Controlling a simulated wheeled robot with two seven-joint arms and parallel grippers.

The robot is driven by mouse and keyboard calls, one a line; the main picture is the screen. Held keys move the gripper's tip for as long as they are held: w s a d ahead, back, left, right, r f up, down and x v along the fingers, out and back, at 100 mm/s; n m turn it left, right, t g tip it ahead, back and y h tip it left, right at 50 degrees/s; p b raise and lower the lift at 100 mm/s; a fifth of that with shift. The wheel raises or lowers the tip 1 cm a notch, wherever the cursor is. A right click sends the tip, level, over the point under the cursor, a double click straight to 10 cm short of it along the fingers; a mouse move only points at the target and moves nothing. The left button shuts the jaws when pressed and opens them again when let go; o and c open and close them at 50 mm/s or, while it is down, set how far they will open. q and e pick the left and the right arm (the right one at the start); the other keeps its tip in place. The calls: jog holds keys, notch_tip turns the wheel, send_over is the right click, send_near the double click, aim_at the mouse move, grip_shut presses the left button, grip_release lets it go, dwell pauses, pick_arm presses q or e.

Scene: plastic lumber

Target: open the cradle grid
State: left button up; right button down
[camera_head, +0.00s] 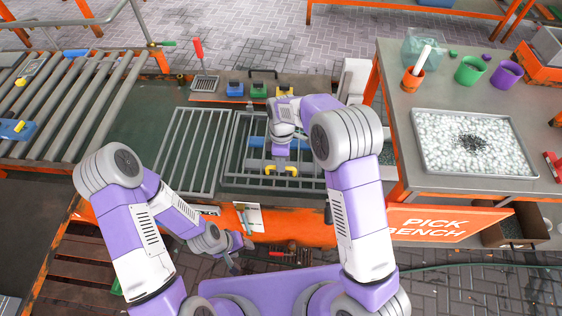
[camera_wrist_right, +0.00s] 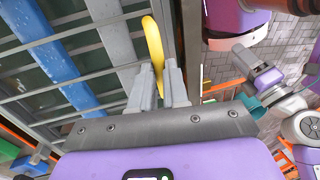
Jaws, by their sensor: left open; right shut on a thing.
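The cradle grid (camera_head: 262,187) is a dark barred frame in the middle of the head view, lying over a recess. Blue and grey lengths show beneath its bars. Its yellow handle (camera_head: 290,170) is near the front edge; the handle also shows as a curved bar in the right wrist view (camera_wrist_right: 152,42). My right gripper (camera_head: 281,160) is over the grid and shut on the yellow handle; its fingers (camera_wrist_right: 160,88) close around the handle's lower end. My left gripper (camera_head: 240,255) is open and empty, low in front of the bench, apart from the grid.
Another barred panel (camera_head: 192,148) lies left of the grid. A roller conveyor (camera_head: 70,110) is at the far left. Blue, green and yellow blocks (camera_head: 258,90) stand behind the grid. The pick bench (camera_head: 395,105) with a tray of pale pellets (camera_head: 470,142) stands at the right.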

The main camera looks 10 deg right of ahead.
pick_arm(q)
notch_tip(320, 180, up, 13)
jog(key=p, duration=1.2)
pick_arm(e)
jog(key=w+d+r, duration=0.2)
jog(key=w+r, duration=0.6)
jog(key=r, duration=0.5)
jog(key=shift+w, duration=0.3)
pick_arm(q)
jog(key=shift+s, duration=0.1)
jog(key=shift+c, duration=0.2)
